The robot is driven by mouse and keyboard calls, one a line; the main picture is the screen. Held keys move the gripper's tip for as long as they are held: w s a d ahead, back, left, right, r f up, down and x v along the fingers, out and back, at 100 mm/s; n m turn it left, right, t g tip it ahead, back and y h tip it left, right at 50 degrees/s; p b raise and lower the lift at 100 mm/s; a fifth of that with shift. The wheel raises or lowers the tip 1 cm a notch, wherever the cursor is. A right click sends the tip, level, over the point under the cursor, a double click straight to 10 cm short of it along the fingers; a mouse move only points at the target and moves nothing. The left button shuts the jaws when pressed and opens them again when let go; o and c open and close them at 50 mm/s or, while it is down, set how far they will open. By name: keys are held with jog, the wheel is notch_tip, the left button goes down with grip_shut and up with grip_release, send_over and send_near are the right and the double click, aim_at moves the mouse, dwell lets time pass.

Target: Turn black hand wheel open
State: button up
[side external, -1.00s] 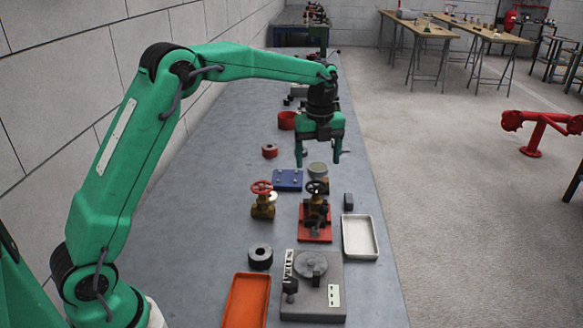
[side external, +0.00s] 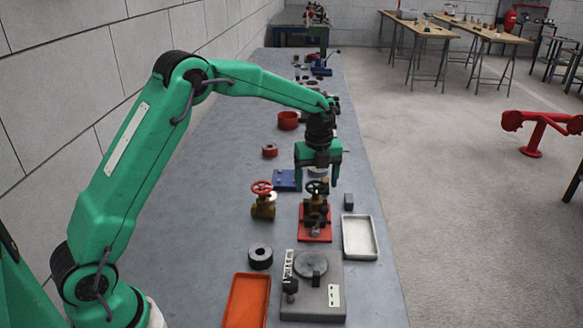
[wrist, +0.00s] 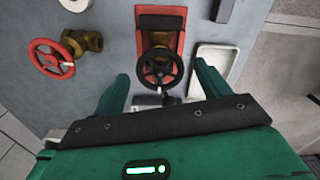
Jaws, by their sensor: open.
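The black hand wheel (side external: 316,187) tops a brass valve (side external: 316,205) on a red base plate (side external: 314,236). In the wrist view the black wheel (wrist: 160,69) lies between and slightly beyond the green fingers of my gripper (wrist: 161,80). My gripper (side external: 316,186) is open and points down just above or behind the wheel in the side view. I cannot tell the exact gap. No contact with the wheel is clear.
A brass valve with a red hand wheel (side external: 262,187) stands close on the left. A white tray (side external: 376,238) and a small dark block (side external: 348,201) are on the right. A grey fixture (side external: 313,285), black ring (side external: 260,256) and orange tray (side external: 247,300) lie nearer the camera.

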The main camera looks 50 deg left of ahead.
jog(key=c, duration=1)
jog(key=shift+n, duration=0.3)
